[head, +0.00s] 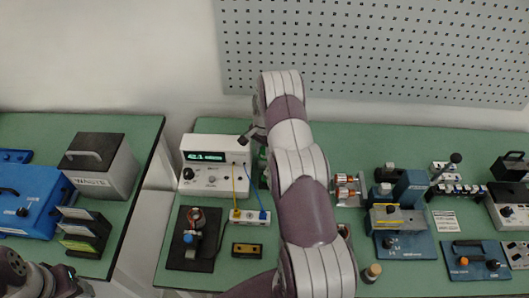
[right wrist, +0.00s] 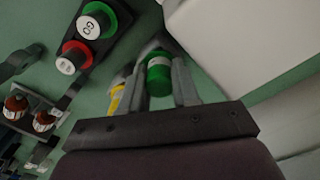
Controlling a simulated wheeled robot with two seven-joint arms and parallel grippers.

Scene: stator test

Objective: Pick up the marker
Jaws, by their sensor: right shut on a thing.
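The marker (right wrist: 159,74), a green cylinder with a pale band, stands between the two grey fingers of my right gripper (right wrist: 157,82) in the right wrist view. The fingers are shut on it. In the head view my right gripper (head: 253,134) shows only as a small dark part beside the meter, at the far end of my right arm; I cannot make out the marker there. My left arm shows at the lower left of the head view, but its fingers are not seen.
A white meter (head: 214,160) stands just left of my right gripper. A grey waste bin (head: 103,165) stands on the left table. Test fixtures (head: 402,215) fill the right side.

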